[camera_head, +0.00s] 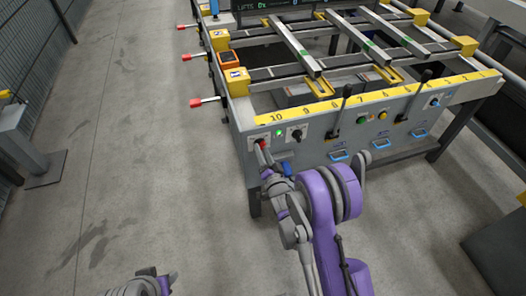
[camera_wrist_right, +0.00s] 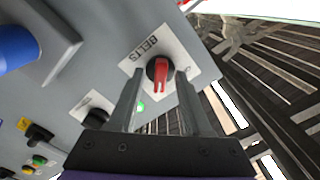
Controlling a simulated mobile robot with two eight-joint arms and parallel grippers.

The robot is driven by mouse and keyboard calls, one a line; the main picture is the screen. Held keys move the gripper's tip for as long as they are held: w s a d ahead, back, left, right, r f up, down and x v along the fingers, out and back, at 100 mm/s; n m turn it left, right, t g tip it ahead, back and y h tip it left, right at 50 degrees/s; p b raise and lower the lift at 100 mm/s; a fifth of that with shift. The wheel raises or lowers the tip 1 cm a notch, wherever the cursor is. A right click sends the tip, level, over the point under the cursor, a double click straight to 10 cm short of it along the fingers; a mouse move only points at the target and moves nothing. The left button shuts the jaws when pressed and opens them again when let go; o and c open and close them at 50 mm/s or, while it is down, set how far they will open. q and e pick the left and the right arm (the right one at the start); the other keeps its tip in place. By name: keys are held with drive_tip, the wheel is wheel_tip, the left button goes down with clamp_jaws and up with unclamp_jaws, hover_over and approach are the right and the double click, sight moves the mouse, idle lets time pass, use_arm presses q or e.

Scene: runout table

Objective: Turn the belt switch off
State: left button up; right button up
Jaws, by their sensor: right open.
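The belt switch (camera_wrist_right: 160,72) is a red handle on a round black base, on a white plate marked BELTS. In the head view, its red part (camera_head: 261,143) shows at the left end of the table's grey front panel. My right gripper (camera_wrist_right: 160,80) is open, with one finger on each side of the red handle; I cannot tell whether either touches it. In the head view, the right gripper (camera_head: 266,155) is at the switch and partly covers it. My left gripper (camera_head: 165,282) shows only partly at the bottom edge; its jaws are unclear.
A lit green lamp (camera_head: 279,133) and a black knob (camera_head: 297,134) sit right of the switch. Black levers (camera_head: 340,110), push buttons and blue handles (camera_head: 339,155) fill the panel further right. Red-tipped rods (camera_head: 196,103) stick out left.

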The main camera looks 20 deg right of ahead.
clamp_jaws()
idle(0.6)
drive_tip(key=n+b, duration=0.2)
drive_tip(key=n, duration=0.1)
drive_tip(key=shift+f, duration=0.1)
drive_tip(key=n+b, duration=0.2)
drive_tip(key=n, duration=0.3)
drive_tip(key=n+b, duration=0.1)
drive_tip(key=n, duration=0.3)
drive_tip(key=shift+n, duration=0.3)
drive_tip(key=n+b, duration=0.1)
drive_tip(key=n, duration=0.4)
drive_tip(key=shift+d, duration=0.1)
drive_tip(key=shift+r+n, duration=0.2)
drive_tip(key=shift+n, duration=0.1)
